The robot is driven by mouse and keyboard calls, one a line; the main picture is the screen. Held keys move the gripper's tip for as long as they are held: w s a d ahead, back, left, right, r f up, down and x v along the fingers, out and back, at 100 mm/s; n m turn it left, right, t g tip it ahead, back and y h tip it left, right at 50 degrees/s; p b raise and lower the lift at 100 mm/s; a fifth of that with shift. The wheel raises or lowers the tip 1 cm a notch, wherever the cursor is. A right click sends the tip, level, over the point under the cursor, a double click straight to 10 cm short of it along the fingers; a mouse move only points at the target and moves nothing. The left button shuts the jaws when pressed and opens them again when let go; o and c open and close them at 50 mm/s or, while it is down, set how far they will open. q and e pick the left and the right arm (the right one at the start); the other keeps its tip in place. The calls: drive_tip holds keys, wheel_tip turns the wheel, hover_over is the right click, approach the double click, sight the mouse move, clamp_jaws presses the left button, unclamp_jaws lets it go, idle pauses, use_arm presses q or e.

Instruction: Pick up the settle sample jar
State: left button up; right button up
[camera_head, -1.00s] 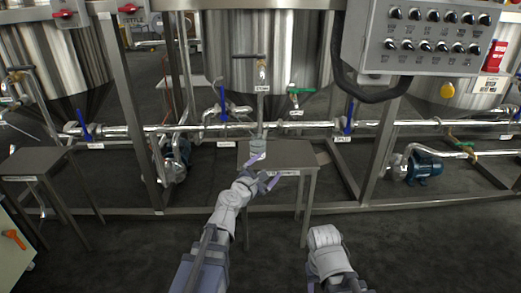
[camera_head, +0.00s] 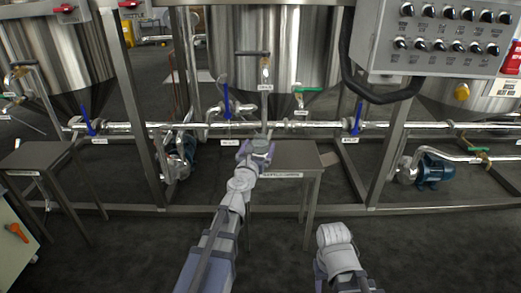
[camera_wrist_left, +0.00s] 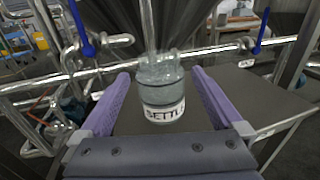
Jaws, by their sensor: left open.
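The settle sample jar (camera_wrist_left: 162,92) is a clear jar with a white label band showing "SETTL". It stands upright near the edge of a small grey table (camera_head: 300,158). In the head view the jar (camera_head: 260,146) is partly hidden behind my left gripper. My left gripper (camera_head: 256,152) is open. In the left wrist view its two purple fingers (camera_wrist_left: 160,76) stand on either side of the jar, with gaps visible on both sides. My right gripper does not show; only a part of my right arm is at the bottom of the head view.
A vertical outlet pipe (camera_wrist_left: 147,25) comes down just above the jar. Blue-handled valves (camera_head: 226,108) sit on the horizontal pipe behind the table. A steel frame post (camera_head: 140,100) stands to the left. Another small table (camera_head: 38,158) is at far left.

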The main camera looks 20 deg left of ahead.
sight(262, 137)
use_arm(q)
drive_tip(key=w, duration=0.5)
drive_tip(key=shift+f, duration=0.15)
drive_tip(key=c, duration=1.4)
wheel_tip(262, 137, up, 10)
drive_tip(key=p, duration=1)
